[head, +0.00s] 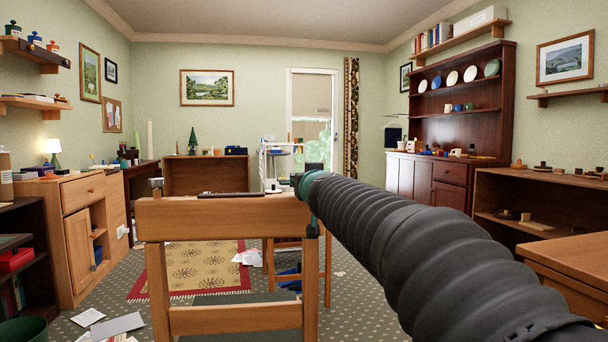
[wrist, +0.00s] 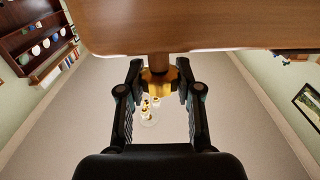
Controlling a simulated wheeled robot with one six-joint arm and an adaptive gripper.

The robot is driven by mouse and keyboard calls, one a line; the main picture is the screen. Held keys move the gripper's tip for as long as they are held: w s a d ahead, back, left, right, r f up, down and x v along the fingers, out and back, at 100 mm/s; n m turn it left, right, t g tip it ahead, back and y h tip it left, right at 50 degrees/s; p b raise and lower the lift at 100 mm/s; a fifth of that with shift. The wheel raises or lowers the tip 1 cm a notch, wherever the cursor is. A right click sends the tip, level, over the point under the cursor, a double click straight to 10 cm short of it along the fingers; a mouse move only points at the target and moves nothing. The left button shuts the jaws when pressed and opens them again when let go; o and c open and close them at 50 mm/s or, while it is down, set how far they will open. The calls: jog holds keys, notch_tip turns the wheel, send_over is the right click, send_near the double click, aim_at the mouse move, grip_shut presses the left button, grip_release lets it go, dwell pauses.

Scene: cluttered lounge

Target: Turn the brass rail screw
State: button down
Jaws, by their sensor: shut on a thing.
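In the wrist view the brass rail screw (wrist: 158,84) shows as a gold-coloured knob on a short brown stem below a wooden part (wrist: 160,25). My gripper (wrist: 159,74) has its two black fingers on either side of the knob, shut on it. In the head view a wooden chair-like frame (head: 225,222) stands close in front, with a small metal knob (head: 155,186) on its left post. The screw in my grip is hidden there.
A light wooden cabinet (head: 75,240) stands at the left. A dark dresser (head: 465,110) with plates and a low shelf unit (head: 535,213) stand at the right. Papers (head: 115,326) lie on the carpet, and a red-bordered rug (head: 190,268) lies behind the frame.

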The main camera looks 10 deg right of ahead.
jog(key=shift+m+h+p, duration=0.4)
jog(key=shift+h+p, duration=0.1)
jog(key=shift+h, duration=0.1)
jog(key=c, duration=0.7)
grip_release()
jog(key=shift+c, duration=0.2)
jog(key=s+a, duration=0.1)
jog(key=s, duration=1.1)
